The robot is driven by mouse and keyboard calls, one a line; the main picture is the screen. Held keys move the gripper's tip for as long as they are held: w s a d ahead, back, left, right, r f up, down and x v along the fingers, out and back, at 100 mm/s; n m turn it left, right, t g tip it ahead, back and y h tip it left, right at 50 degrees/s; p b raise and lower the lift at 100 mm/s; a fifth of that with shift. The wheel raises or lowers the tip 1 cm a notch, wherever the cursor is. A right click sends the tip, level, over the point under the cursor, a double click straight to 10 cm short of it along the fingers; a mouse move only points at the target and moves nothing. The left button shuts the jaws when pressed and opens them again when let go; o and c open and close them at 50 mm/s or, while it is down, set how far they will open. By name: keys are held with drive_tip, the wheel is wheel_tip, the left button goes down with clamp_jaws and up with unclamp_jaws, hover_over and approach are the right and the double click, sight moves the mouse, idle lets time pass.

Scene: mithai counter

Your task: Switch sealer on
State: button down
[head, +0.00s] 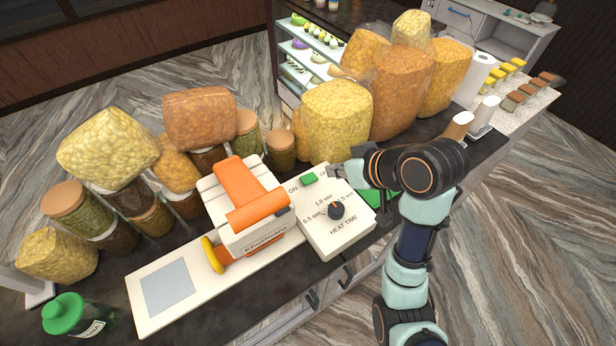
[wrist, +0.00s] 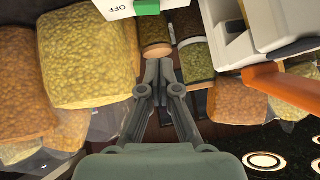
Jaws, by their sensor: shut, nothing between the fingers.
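The sealer (head: 245,210) is a white machine with an orange arm and a yellow handle, standing on the counter. Its white control box (head: 340,235) is at its right, with a black heat-time knob (head: 336,210) and a green switch (head: 308,179) between the ON and OFF labels. My gripper (head: 334,170) is shut and empty, close to the OFF side of the switch. In the wrist view the fingertips (wrist: 158,68) are together below the green switch (wrist: 147,7), with OFF readable beside it. I cannot tell which way the switch is tipped, or whether the fingers touch the box.
Large bags of snacks (head: 335,120) stand behind the control box, close to my gripper. Stacked jars (head: 280,150) and more bags (head: 108,148) crowd behind and left of the sealer. A green-lidded jar (head: 72,318) stands at front left. A green item (head: 380,198) lies right of the box.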

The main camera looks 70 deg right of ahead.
drive_tip(key=b, duration=0.4)
hover_over(303, 181)
drive_tip(key=s+a, duration=0.1)
drive_tip(key=s, duration=0.2)
wheel_tip(303, 181, down, 7)
drive_tip(key=shift+r, duration=0.15)
drive_tip(key=shift+w+a+f, duration=0.1)
drive_tip(key=shift+w+f, duration=0.05)
drive_tip(key=shift+f, duration=0.95)
drive_tip(key=shift+w+a+f, duration=0.1)
drive_tip(key=shift+f, duration=0.95)
